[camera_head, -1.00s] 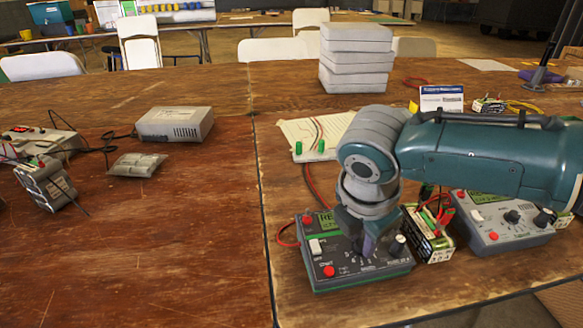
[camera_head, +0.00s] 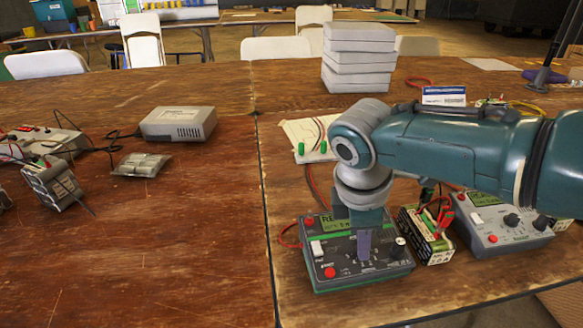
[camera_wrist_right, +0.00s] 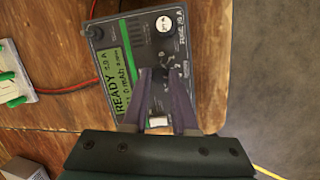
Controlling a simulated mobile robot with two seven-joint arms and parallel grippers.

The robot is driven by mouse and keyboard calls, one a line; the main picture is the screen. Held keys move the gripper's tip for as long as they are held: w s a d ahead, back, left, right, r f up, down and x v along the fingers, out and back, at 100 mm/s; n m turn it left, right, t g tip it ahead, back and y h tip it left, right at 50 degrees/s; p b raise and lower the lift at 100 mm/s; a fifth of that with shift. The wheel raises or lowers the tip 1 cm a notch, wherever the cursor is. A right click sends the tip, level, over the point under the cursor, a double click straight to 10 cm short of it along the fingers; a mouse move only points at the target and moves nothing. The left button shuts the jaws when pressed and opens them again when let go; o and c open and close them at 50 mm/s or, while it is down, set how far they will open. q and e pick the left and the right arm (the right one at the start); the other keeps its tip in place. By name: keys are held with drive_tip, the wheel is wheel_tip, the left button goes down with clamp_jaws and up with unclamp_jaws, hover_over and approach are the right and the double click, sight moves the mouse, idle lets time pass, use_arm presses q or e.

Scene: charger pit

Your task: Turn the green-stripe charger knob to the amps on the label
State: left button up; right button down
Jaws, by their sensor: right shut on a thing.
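The green-stripe charger (camera_head: 343,249) lies on the right table, dark grey with a green edge. In the right wrist view its green stripe (camera_wrist_right: 133,62) runs beside a lit display (camera_wrist_right: 116,82) that reads READY, with an amps figure too small to read surely. My right gripper (camera_head: 363,256) points down onto the charger's dial. In the right wrist view its fingers (camera_wrist_right: 166,73) are shut on the dark knob (camera_wrist_right: 168,68), which they partly hide. My left gripper is out of view.
A second, grey charger (camera_head: 500,226) stands to the right, beyond the pack. A board with green parts (camera_head: 305,138) lies behind, near a stack of grey blocks (camera_head: 357,58). A grey box (camera_head: 178,124) is on the left table. The left table's front is clear.

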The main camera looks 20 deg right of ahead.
sight(351, 261)
idle(0.3)
drive_tip(key=c, duration=0.7)
unclamp_jaws()
drive_tip(key=p+v, duration=0.5)
drive_tip(key=v, duration=0.5)
